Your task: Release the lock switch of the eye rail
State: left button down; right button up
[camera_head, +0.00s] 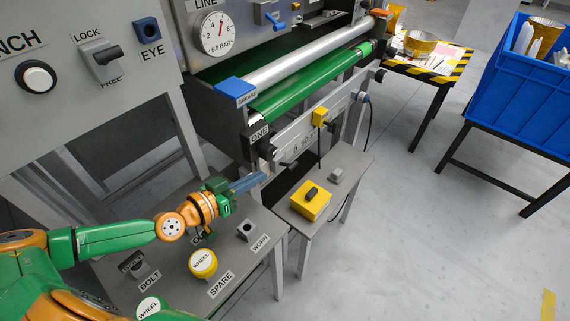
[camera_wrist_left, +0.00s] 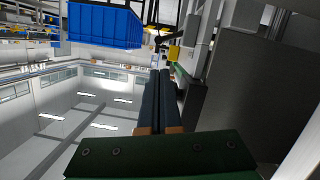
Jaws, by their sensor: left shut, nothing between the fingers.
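A switch with a black lever (camera_head: 107,54) sits on a grey block on the left panel, between the labels LOCK above and FREE below. I cannot tell its position for sure. The grey eye rail (camera_head: 300,134) runs beside the green conveyor and carries a yellow sensor (camera_head: 320,116). A small dark lever (camera_head: 289,165) shows below the rail's near end. My left gripper (camera_head: 264,179) is shut and empty, just left of this lever and well below the panel switch. I cannot tell whether it touches anything. Its closed fingers (camera_wrist_left: 161,76) also show in the left wrist view. My right gripper is out of view.
A blue square EYE fitting (camera_head: 148,31) and a white button (camera_head: 38,77) flank the switch. A grey bench (camera_head: 240,268) holds labelled wheels under my left arm. A small stand with a yellow box (camera_head: 310,201) is right of the gripper.

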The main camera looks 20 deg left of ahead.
aim_at(285, 165)
pick_arm(q)
jog(key=x, duration=1)
jog(key=shift+r, duration=0.1)
